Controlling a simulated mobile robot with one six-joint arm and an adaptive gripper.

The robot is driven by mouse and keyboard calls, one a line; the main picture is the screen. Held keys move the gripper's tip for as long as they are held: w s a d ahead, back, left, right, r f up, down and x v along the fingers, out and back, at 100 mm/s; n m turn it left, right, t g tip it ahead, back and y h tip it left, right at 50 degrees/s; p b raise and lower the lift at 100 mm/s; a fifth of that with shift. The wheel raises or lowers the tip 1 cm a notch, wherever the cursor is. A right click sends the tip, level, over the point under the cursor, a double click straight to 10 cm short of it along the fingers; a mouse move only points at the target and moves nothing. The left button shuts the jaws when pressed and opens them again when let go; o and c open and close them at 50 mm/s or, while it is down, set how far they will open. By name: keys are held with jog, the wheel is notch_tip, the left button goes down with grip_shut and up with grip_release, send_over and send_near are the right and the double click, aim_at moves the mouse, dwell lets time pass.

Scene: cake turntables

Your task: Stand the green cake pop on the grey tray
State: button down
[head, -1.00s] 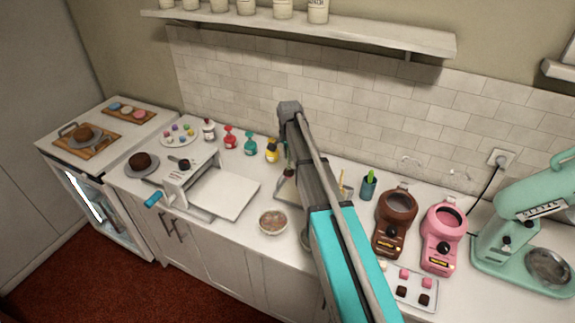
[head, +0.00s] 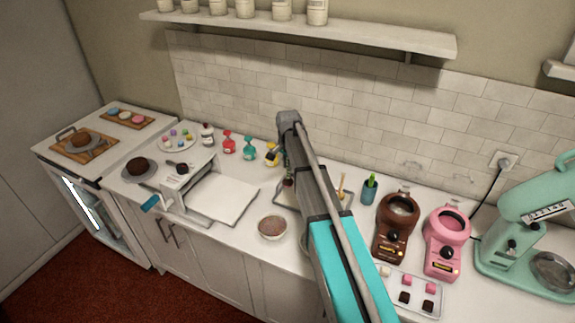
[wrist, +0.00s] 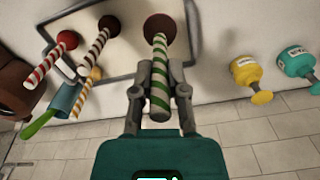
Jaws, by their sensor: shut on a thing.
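In the wrist view the green cake pop (wrist: 158,52) has a green-and-white striped stick and a dark brown ball. My gripper (wrist: 160,82) is shut on its stick, with the ball pointing away from me. The ball appears over the grey tray (wrist: 194,22); I cannot tell whether it touches. A red-striped pop (wrist: 47,64) and a brown-striped pop (wrist: 97,48) stand on the tray, sticks up. A yellow stick (wrist: 94,74) is partly hidden behind them. In the head view my arm hides much of the tray (head: 352,204).
A teal cup with a green-handled tool (head: 369,188) and a brown melter (head: 396,225) stand right of the tray. A bowl (head: 272,227) sits in front. The tiled wall (head: 400,125) is close behind.

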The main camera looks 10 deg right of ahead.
aim_at(288, 179)
jog(key=shift+f+b, duration=2.95)
jog(key=shift+f, duration=0.2)
jog(key=shift+f+b, duration=0.65)
jog(key=c, duration=0.6)
grip_release()
jog(key=shift+r, duration=0.2)
